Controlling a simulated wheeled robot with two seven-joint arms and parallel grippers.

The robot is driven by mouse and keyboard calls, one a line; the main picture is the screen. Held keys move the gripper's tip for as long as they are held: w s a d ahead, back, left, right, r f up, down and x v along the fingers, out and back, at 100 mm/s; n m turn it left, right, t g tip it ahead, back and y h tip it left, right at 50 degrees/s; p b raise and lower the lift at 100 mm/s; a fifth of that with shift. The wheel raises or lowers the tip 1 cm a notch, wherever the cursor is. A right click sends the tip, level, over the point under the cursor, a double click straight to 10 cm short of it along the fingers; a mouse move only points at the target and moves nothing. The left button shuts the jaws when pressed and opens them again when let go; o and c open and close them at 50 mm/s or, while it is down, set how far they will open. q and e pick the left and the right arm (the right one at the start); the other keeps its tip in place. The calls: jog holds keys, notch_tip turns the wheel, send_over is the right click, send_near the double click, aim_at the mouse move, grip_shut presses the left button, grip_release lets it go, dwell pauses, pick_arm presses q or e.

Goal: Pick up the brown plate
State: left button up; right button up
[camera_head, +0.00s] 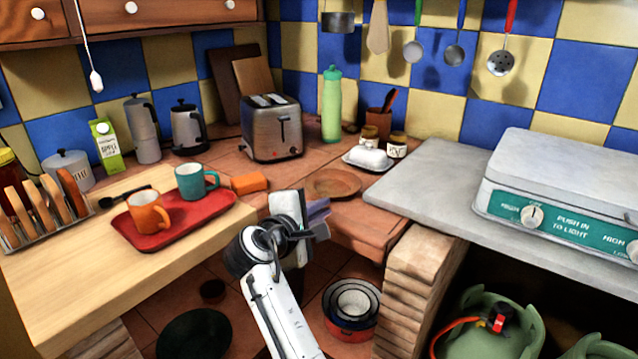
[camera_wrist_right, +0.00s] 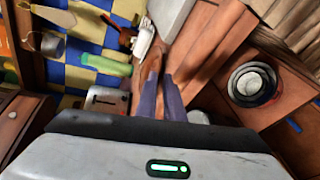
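The brown plate (camera_head: 333,184) lies flat on the brick-tiled counter in the corner, between the toaster and the butter dish. It appears empty. My right gripper (camera_head: 312,215) is over the counter's front edge, on the near side of the plate and apart from it. In the right wrist view its two purple-grey fingers (camera_wrist_right: 161,95) stand a little apart, with nothing held between them. My left gripper is not in view.
The toaster (camera_head: 271,128), green bottle (camera_head: 331,105) and white butter dish (camera_head: 368,158) stand behind the plate. An orange sponge (camera_head: 249,183) lies to its left, near a red tray (camera_head: 172,232) with two mugs. A grey slab (camera_head: 430,180) is at right; nested bowls (camera_head: 351,307) are below.

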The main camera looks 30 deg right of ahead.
aim_at(340, 208)
jog(key=shift+x, duration=4.95)
jog(key=shift+s+d+r, duration=0.15)
grip_shut()
jog(key=shift+r, duration=0.15)
